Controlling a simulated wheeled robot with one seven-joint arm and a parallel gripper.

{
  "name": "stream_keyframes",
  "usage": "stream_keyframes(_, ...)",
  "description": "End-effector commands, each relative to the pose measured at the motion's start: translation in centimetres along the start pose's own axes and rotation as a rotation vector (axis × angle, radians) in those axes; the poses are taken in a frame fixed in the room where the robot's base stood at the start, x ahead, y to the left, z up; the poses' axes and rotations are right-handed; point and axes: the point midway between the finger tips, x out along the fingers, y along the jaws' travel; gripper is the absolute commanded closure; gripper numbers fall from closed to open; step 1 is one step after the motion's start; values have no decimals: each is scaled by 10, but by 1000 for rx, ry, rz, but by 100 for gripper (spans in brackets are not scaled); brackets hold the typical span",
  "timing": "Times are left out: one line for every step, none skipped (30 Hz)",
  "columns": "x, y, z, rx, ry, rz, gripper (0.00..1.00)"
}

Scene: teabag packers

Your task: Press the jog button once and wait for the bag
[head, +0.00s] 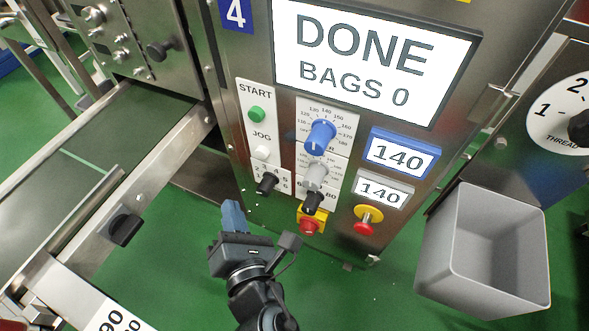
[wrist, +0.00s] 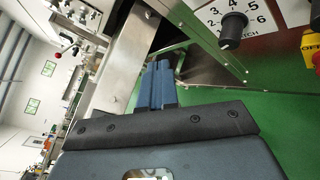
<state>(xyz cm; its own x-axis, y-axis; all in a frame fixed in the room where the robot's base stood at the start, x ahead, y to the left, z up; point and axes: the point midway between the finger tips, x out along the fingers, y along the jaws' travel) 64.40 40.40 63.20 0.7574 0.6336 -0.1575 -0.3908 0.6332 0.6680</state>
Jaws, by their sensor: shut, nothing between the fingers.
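The jog button (head: 262,153) is a white knob under the JOG label on the panel of machine 4, below the green start button (head: 256,114). The screen (head: 375,62) above reads DONE, BAGS 0. My gripper (head: 232,212) is below and left of the jog button, apart from the panel, with its blue fingers pointing up. In the wrist view my gripper (wrist: 160,66) has its blue fingers together with nothing between them. The jog button is outside the wrist view. No bag shows in either view.
Several dials sit beside the buttons, including a blue dial (head: 321,137) and a black dial (head: 267,184). A red stop button (head: 309,226) and a red-yellow knob (head: 367,218) are lower. A grey bin (head: 446,240) is at right, a conveyor (head: 80,150) at left.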

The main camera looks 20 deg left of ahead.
Motion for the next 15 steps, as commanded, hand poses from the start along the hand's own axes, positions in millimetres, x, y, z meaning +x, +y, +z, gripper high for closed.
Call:
stream_keyframes(8, 4, -8, -36, 0, 11, 100)
stream_keyframes(10, 6, -9, -55, 0, 14, 100)
stream_keyframes(13, 8, -11, -74, 0, 16, 100)
stream_keyframes(14, 10, -11, -85, -1, 18, 100)
stream_keyframes(15, 11, -12, -94, -1, 19, 100)
stream_keyframes(16, 12, -12, -102, -1, 20, 100)
stream_keyframes(16, 13, -12, -105, -1, 21, 100)
stream_keyframes(16, 13, -12, -107, -1, 21, 100)
stream_keyframes(16, 13, -12, -107, -1, 21, 100)
stream_keyframes(16, 13, -12, -106, -1, 20, 100)
stream_keyframes(16, 13, -12, -106, -1, 20, 100)
stream_keyframes(16, 13, -12, -105, -1, 20, 100)
stream_keyframes(16, 13, -12, -105, -1, 20, 100)
stream_keyframes(16, 13, -12, -104, -1, 20, 100)
stream_keyframes(16, 13, -11, -104, -1, 20, 100)
